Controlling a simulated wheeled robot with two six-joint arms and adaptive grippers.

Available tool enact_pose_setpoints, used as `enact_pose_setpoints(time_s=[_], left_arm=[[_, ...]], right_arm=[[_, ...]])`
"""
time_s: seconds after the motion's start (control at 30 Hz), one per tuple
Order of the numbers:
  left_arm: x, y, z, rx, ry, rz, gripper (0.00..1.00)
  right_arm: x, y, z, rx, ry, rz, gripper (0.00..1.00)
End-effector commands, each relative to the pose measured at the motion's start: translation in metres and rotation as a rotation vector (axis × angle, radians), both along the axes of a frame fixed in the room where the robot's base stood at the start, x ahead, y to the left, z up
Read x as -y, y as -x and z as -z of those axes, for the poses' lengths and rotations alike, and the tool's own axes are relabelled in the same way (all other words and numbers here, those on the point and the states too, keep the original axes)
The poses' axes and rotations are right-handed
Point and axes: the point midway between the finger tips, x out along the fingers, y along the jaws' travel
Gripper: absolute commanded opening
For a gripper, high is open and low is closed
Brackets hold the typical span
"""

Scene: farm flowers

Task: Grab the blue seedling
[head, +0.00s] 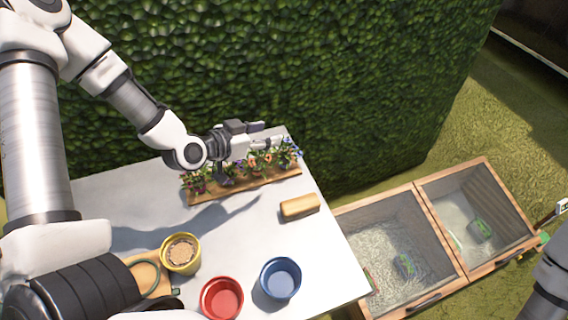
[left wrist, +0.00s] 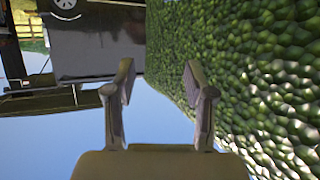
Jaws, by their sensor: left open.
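A row of seedlings with coloured flowers stands in a wooden tray (head: 245,190) at the back of the white table. The blue seedling (head: 291,147) is at the right end of the row. My left gripper (head: 278,143) is over the row, with its fingertips just left of the blue flowers; I cannot tell whether they touch. In the left wrist view the gripper (left wrist: 160,85) is open with nothing between its fingers, and no seedling shows there. My right gripper is not in view; only part of my right arm shows at the lower right edge.
A tan block (head: 299,207) lies in front of the tray. A yellow pot (head: 181,254), a red pot (head: 222,298) and a blue pot (head: 280,279) stand near the front. A hedge (head: 300,70) rises behind the table. Mesh-covered wooden boxes (head: 440,240) stand to the right.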

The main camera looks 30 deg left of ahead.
Motion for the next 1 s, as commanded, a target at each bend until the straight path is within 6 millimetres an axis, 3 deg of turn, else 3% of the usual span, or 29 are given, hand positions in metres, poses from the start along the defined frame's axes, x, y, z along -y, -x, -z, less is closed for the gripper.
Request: enact_pose_setpoints(time_s=[0.03, 0.3, 0.47, 0.67, 1.0], left_arm=[[0.000, 0.000, 0.026, -0.001, 0.000, 0.000, 0.54], [0.000, 0.000, 0.096, 0.000, 0.000, 0.000, 0.54], [0.000, -0.003, 0.103, 0.000, -0.002, 0.000, 0.54], [0.007, -0.022, 0.108, -0.001, -0.005, 0.002, 0.54], [0.019, -0.069, 0.121, -0.001, -0.004, 0.002, 0.54]], right_arm=[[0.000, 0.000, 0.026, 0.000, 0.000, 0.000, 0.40], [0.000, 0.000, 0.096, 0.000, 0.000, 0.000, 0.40], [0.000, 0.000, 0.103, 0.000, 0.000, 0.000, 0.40], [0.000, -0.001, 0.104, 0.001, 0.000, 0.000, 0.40], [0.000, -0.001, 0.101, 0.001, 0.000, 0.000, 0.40]])
